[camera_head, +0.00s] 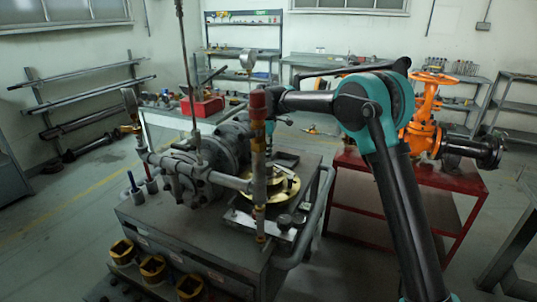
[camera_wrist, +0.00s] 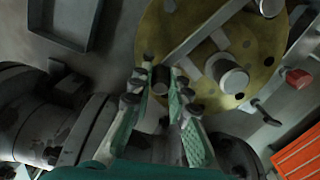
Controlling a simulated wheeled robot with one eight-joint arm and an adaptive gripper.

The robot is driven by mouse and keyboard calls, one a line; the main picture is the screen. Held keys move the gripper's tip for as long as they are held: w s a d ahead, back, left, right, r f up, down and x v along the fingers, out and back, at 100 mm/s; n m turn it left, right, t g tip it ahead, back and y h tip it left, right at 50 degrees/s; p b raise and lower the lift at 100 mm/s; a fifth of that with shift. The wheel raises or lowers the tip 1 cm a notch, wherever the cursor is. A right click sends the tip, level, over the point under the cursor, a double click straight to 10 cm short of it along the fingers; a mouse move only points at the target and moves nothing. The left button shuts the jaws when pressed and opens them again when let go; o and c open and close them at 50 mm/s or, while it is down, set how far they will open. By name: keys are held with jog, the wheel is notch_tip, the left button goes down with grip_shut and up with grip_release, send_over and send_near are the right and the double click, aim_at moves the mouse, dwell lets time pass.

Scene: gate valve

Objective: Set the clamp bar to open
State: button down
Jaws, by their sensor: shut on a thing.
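In the wrist view my gripper (camera_wrist: 160,80) has its two green-padded fingers closed around a small grey cylindrical knob (camera_wrist: 160,77) at the edge of a brass disc (camera_wrist: 262,75). The clamp bar (camera_wrist: 205,32) appears as a flat grey bar slanting across the disc from the fingertips to the upper right. Whether the knob is fixed to the bar is not clear. In the head view the brass disc (camera_head: 288,190) lies on the bench beside the valve body (camera_head: 232,143). There my gripper is mostly hidden behind the red-topped post.
The red-topped post (camera_head: 258,135) and grey pipework (camera_head: 200,172) stand close to my arm. A bench rail (camera_head: 318,215) runs along the right side. An orange valve (camera_head: 425,120) stands on a red table. The wrist view shows a dark tray (camera_wrist: 65,45) at upper left.

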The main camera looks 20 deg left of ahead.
jog(key=shift+w, duration=0.1)
jog(key=shift+w+d+m, duration=0.5)
jog(key=shift+m, duration=0.1)
jog(key=w+d+m, duration=0.2)
jog(key=d+m, duration=0.1)
jog(key=shift+w+d, duration=0.1)
jog(key=shift+w, duration=0.25)
jog(key=shift+w+d+m, duration=0.3)
jog(key=shift+d, duration=0.35)
jog(key=shift+w+d+m, duration=0.25)
jog(key=shift+d+m, duration=0.05)
jog(key=shift+d, duration=0.3)
jog(key=c, duration=1.5)
grip_release()
jog(key=shift+o, duration=0.3)
jog(key=shift+r, duration=0.15)
